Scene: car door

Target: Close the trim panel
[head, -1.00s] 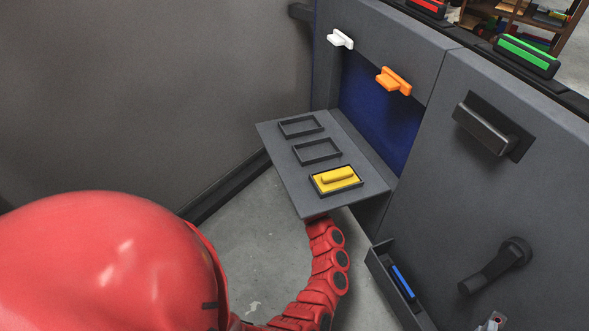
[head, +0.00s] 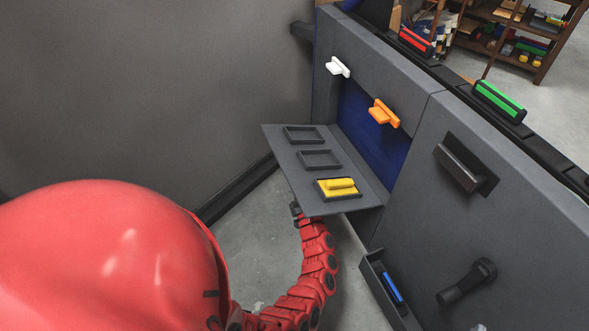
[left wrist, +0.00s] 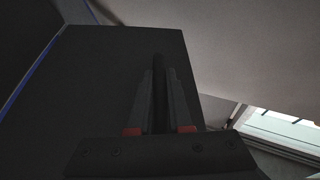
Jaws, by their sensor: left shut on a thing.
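The grey trim panel (head: 285,165) is folded down from the car door (head: 440,240) like a shelf, leaving a blue opening (head: 372,135) behind it. Two empty dark frames lie on top of it, and a third frame holds a yellow handled piece (head: 340,187). My left gripper (head: 296,208) is at the panel's outer edge and mostly hidden beneath it. The left wrist view shows the panel's dark underside (left wrist: 100,80) and the two fingers (left wrist: 159,100) closed on a thin dark part of it. My right gripper is not in view.
White (head: 337,67) and orange (head: 384,113) knobs stick out above the opening. A door pull (head: 462,165), a crank (head: 467,282) and a pocket (head: 375,275) with a blue piece are on the right. A grey wall (head: 150,90) stands at left.

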